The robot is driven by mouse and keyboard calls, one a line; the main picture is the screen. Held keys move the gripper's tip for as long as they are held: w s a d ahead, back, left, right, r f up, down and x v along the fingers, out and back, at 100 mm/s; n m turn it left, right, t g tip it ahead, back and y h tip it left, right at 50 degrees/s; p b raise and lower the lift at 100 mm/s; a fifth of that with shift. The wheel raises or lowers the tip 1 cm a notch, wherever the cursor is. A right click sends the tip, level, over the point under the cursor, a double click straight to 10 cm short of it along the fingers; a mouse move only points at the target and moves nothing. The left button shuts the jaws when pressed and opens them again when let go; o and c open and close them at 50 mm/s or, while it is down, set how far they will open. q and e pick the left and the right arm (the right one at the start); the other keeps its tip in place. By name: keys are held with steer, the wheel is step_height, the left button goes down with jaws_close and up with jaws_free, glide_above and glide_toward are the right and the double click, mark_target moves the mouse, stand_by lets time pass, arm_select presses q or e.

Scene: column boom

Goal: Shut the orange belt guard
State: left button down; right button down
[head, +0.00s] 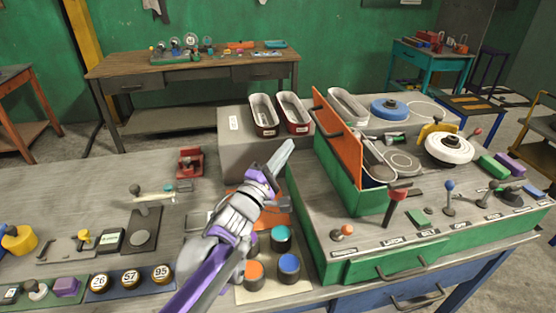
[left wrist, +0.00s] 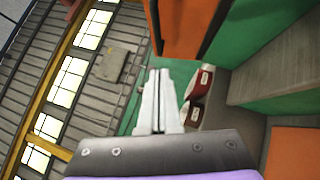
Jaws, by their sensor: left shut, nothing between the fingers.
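The orange belt guard (head: 338,135) is a flat panel with a dark handle. It stands raised along the left side of the green housing (head: 350,185), leaving the inside of the housing uncovered. In the left wrist view the orange panel (left wrist: 190,25) shows at the top, with a dark handle at its left edge. My left gripper (head: 284,152) is shut and empty, to the left of the guard and apart from it in the picture. Its closed fingers also show in the left wrist view (left wrist: 158,95). My right gripper is in neither view.
Two red-and-white oblong tins (head: 263,115) stand on a grey block behind my left gripper. A red-knobbed lever (head: 397,195) and other controls stand on the panel in front of the housing. Coloured round pots (head: 289,265) stand beside my left arm. A blue disc (head: 390,109) lies behind the guard.

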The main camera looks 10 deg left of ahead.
mark_target(326, 134)
arm_select(q)
steer(key=w+d+r, duration=0.2)
steer(key=w+d, duration=0.2)
steer(key=d, duration=0.1)
steer(key=shift+w+r+p, duration=0.15)
steer(key=shift+r+p, duration=0.05)
steer(key=shift+p, duration=0.25)
steer(key=shift+d+r, duration=0.1)
steer(key=shift+d, duration=0.1)
